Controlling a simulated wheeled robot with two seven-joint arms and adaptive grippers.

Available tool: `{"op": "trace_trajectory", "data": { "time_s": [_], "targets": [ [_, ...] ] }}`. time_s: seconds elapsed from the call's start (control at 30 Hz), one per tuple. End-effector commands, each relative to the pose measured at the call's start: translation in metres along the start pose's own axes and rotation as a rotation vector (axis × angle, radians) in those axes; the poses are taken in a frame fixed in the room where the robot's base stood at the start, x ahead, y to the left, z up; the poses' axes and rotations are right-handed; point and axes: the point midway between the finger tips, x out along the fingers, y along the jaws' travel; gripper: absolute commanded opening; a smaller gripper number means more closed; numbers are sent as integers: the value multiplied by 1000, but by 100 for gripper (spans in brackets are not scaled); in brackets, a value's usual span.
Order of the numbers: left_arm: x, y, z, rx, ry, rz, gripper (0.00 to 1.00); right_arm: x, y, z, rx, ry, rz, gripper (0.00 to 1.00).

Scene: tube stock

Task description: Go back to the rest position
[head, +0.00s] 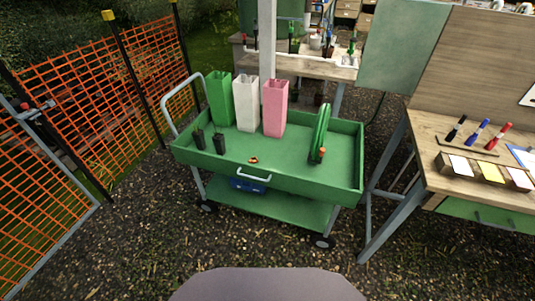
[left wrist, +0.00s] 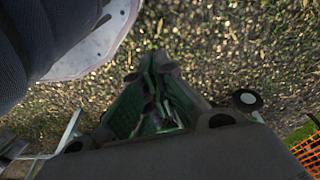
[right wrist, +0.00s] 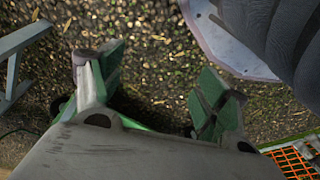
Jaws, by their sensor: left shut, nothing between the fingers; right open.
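My left gripper (left wrist: 154,78) shows in the left wrist view. Its green-padded fingers are together at the tips, with nothing between them. My right gripper (right wrist: 165,72) shows in the right wrist view. Its fingers stand wide apart, with only gravel between them. Both grippers hang over the gravel ground. Neither gripper shows in the head view.
A green cart (head: 300,174) stands ahead, carrying green (head: 221,100), white (head: 246,103) and pink (head: 275,108) square tubes. A workbench (head: 445,193) is on the right. An orange mesh fence (head: 85,95) runs on the left. Gravel in front of the cart is clear.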

Motion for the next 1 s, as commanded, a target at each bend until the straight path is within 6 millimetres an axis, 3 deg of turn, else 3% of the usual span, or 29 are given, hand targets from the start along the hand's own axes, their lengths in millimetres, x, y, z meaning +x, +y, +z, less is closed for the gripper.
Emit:
{"op": "trace_trajectory", "data": {
  "time_s": [1.0],
  "targets": [
    [-8, -15, 102, 3, -65, -29, 0, -8, 14, 102, -3, -65, 28, 75]
  ]
}}
